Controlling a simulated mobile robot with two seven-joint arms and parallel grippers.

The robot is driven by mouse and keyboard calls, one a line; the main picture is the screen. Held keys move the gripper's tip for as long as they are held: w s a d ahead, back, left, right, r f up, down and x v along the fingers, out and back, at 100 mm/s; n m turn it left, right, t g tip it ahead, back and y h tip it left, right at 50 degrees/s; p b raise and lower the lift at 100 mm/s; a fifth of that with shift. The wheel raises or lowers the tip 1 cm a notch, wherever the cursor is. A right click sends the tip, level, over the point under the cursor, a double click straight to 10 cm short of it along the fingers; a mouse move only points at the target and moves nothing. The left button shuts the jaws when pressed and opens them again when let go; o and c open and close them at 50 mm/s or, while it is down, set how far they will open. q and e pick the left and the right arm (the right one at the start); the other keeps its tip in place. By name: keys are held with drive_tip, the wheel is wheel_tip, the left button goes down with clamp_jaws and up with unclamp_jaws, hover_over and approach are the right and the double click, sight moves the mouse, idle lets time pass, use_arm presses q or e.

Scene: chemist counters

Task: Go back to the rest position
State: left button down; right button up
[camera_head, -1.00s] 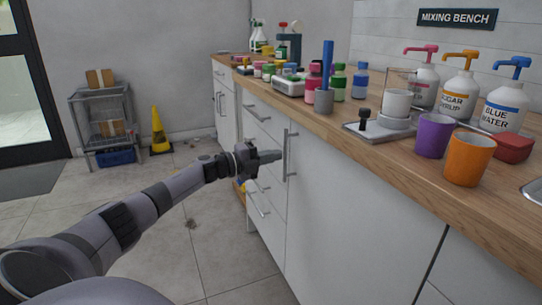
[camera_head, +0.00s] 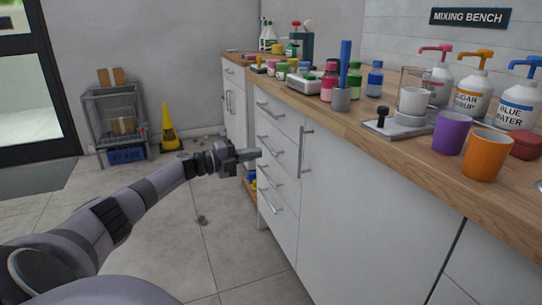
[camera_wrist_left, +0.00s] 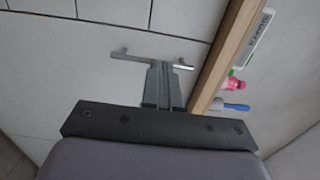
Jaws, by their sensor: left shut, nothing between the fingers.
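My left gripper (camera_head: 250,154) is shut and empty in the head view. It is held out in front of the white drawer fronts, below the level of the counter top. In the left wrist view its closed fingers (camera_wrist_left: 164,86) lie side by side in the picture's middle, with a metal bar handle (camera_wrist_left: 150,60) just beyond the tips. I cannot tell how large the gap to the handle is. My right gripper is not in view.
The wooden counter (camera_head: 390,145) runs along the right, carrying an orange cup (camera_head: 486,155), a purple cup (camera_head: 451,132), pump bottles and small jars. A vertical door handle (camera_head: 302,150) sticks out nearby.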

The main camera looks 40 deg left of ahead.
use_arm(q)
drive_tip(key=shift+s+a, duration=0.45)
drive_tip(key=shift+a, duration=0.15)
drive_tip(key=shift+s+a, duration=0.4)
drive_tip(key=shift+a, duration=0.2)
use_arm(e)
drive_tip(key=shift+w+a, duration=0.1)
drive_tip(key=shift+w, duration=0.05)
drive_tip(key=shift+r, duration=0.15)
